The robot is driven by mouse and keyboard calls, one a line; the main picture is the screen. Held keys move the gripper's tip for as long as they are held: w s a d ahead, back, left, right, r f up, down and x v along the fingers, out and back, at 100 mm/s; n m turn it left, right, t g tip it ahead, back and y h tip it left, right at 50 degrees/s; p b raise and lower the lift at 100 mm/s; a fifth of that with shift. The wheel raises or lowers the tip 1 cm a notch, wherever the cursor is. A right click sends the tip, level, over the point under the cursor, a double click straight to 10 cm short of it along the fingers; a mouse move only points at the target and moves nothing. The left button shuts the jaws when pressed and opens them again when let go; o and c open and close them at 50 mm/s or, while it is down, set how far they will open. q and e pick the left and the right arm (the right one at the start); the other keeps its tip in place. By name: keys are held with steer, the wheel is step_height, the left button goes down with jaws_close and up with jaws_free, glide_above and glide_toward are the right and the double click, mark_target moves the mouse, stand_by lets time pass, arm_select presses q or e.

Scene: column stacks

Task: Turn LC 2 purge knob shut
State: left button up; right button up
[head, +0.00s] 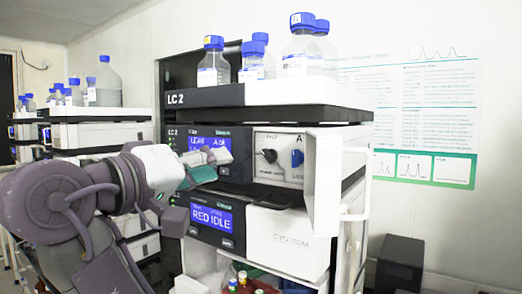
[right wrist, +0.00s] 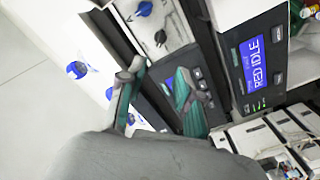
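The LC 2 stack (head: 205,98) stands in the middle of the head view. Its upper module has a white panel marked A with a dark knob (head: 269,156) and a blue knob (head: 297,158). I cannot read which is the purge knob. In the right wrist view the dark knob (right wrist: 160,38) and blue knob (right wrist: 145,9) are beyond the fingertips. My right gripper (head: 207,164) is in front of the upper display, left of the knobs and apart from them. In the right wrist view its fingers (right wrist: 158,84) are spread and empty. My left gripper is out of view.
A white door (head: 325,180) stands open to the right of the knob panel. Blue-capped bottles (head: 301,50) stand on top of the stack. The lower module display (head: 210,217) reads RED IDLE. Another stack (head: 110,132) stands at the left.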

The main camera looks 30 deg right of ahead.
mark_target(264, 155)
steer(key=p+x, duration=0.6)
steer(key=x, duration=0.7)
steer(key=shift+s+r, duration=0.1)
steer(key=shift+r, duration=0.05)
steer(key=shift+w+d+p, duration=0.25)
steer(key=shift+d+p, duration=0.05)
steer(key=shift+d, duration=0.15)
jaws_close()
